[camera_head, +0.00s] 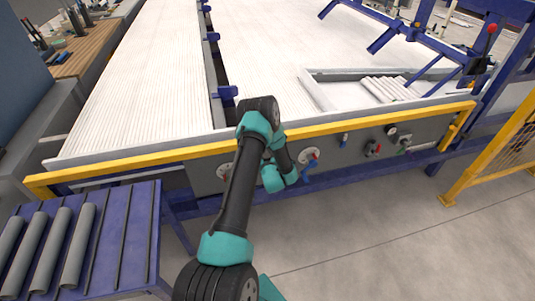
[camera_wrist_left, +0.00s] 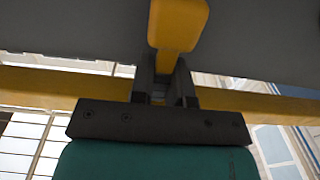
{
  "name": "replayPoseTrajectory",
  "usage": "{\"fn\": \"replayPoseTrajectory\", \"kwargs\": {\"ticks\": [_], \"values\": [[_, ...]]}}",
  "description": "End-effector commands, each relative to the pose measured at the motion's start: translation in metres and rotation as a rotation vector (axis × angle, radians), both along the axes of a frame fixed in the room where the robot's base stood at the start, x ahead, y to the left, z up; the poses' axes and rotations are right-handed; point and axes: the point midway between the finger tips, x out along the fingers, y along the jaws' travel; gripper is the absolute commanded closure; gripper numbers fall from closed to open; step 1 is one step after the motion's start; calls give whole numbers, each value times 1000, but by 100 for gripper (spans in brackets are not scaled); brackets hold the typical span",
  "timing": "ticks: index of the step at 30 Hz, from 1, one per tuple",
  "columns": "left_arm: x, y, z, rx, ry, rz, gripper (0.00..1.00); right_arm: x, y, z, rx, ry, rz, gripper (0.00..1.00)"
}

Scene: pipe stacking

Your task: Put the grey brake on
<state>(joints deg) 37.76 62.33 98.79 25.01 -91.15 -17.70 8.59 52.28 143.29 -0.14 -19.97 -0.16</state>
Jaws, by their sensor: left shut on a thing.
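In the left wrist view my left gripper (camera_wrist_left: 162,88) has its two dark fingers closed on the narrow lower end of a yellow handle (camera_wrist_left: 178,25). The handle's wide rounded end points to the top of that view, in front of a dark grey surface. In the head view my arm reaches to the grey front panel (camera_head: 325,163) of the pipe table; its wrist hides the fingers and the held handle there. I cannot pick out a grey brake for sure in either view. My right gripper is not in view.
A yellow rail (camera_head: 340,123) runs along the table front above the panel. Round dials (camera_head: 308,157), a blue handle (camera_head: 345,140) and a red valve (camera_head: 373,150) sit on the panel. Grey pipes (camera_head: 78,246) lie on a blue rack at lower left.

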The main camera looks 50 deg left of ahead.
Motion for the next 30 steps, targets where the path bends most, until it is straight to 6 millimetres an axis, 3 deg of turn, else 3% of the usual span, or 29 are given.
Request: {"fn": "replayPoseTrajectory", "kwargs": {"ticks": [6, 7, 15, 24, 30], "values": [[1, -1, 0, 1, 4, -3, 100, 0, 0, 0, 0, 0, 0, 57], [1, -1, 0, 1, 4, -3, 83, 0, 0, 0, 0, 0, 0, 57], [1, -1, 0, 1, 2, -2, 58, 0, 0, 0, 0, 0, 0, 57], [0, -3, 0, 0, 1, -2, 58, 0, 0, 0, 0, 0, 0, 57], [-7, -19, -1, 0, 2, -3, 58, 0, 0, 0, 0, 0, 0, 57]]}}
